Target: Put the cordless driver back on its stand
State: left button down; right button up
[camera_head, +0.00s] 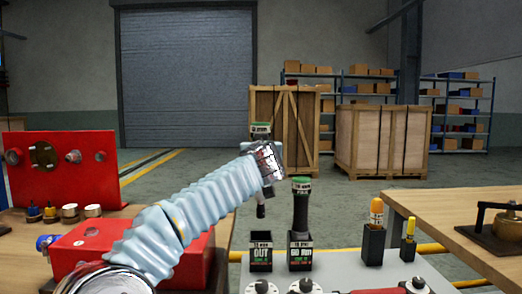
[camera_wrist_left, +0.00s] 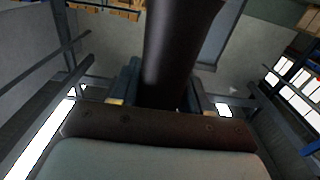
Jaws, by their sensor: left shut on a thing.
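My left gripper (camera_head: 262,143) is shut on a cordless driver (camera_head: 261,129) and holds it upright in the air. The driver has a dark labelled top with a green edge, and its lower end shows below my wrist. Its middle is hidden behind my gripper. In the left wrist view the dark round body of the driver (camera_wrist_left: 175,55) stands between the jaws (camera_wrist_left: 165,98). A black stand (camera_head: 261,254) marked "OUT" is below the driver, apart from it, and looks empty. My right gripper is not in view.
A similar green-topped driver (camera_head: 301,205) stands in a second black holder (camera_head: 301,256) just right of the empty stand. Orange (camera_head: 376,212) and yellow (camera_head: 408,228) handled tools stand farther right. A red box (camera_head: 90,250) and red panel (camera_head: 62,165) are at left.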

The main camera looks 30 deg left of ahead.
aim_at(261, 198)
pick_arm(q)
jog(key=shift+r, duration=0.1)
jog(key=shift+s+f+b, duration=0.1)
jog(key=shift+f+b, duration=0.25)
jog(key=shift+f, duration=0.15)
notch_tip(261, 198, down, 11)
jog(key=b, duration=0.5)
jog(key=shift+d, duration=0.1)
jog(key=shift+f+b, duration=0.3)
jog(key=shift+f, duration=0.2)
jog(key=shift+r, duration=0.1)
jog(key=shift+p, duration=0.55)
jog(key=shift+p, duration=0.4)
